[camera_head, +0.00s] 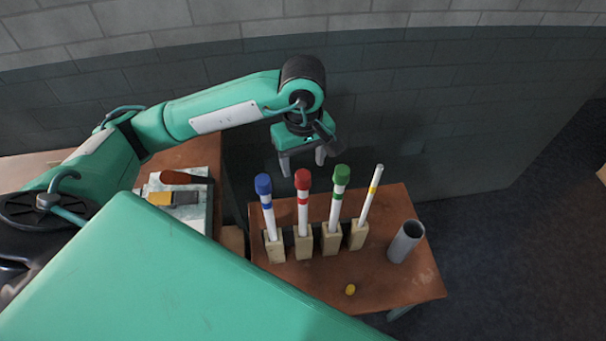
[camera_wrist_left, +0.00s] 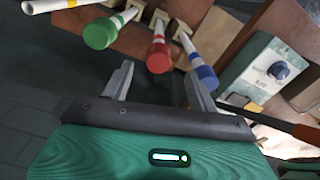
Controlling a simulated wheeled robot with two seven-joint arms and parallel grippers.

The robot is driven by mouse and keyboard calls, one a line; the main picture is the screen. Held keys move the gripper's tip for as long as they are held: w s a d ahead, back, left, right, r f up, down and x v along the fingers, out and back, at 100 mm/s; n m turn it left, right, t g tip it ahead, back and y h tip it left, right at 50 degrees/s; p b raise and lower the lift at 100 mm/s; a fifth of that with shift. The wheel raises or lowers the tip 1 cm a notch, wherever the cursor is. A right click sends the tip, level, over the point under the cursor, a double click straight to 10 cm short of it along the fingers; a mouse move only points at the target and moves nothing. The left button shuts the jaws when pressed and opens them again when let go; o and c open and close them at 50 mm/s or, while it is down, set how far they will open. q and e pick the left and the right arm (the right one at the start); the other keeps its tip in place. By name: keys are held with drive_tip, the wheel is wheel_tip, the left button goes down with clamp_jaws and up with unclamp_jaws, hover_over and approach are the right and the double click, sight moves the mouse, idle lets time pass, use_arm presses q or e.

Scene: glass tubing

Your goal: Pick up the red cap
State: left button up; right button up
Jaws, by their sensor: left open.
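The red cap (camera_head: 303,179) sits on top of a white tube with a red band, held upright in a wooden block. It also shows in the left wrist view (camera_wrist_left: 159,59), lying in line with the gap between the fingers. My left gripper (camera_head: 302,166) is open and empty, behind and apart from the capped tubes. Its fingers (camera_wrist_left: 158,84) frame the red cap in the left wrist view, without visible contact. The blue cap (camera_head: 263,184) is left of the red one, and the green cap (camera_head: 342,174) is right of it. My right gripper is not in view.
The tubes stand in a row on a brown table (camera_head: 395,290). An uncapped tube (camera_head: 371,194) with a yellow band stands at the right end. A grey cylinder (camera_head: 406,242) stands beside it. A small yellow cap (camera_head: 350,290) lies in front. A block wall is behind.

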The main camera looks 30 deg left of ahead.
sight(303, 175)
use_arm(q)
drive_tip(key=shift+f, duration=0.4)
drive_tip(key=shift+f+p, duration=0.2)
drive_tip(key=shift+p, duration=0.25)
wheel_tip(303, 175, down, 4)
drive_tip(key=shift+w+a+r+p, duration=0.1)
drive_tip(key=shift+p, duration=1.05)
drive_tip(key=shift+f, duration=0.45)
drive_tip(key=c, duration=1)
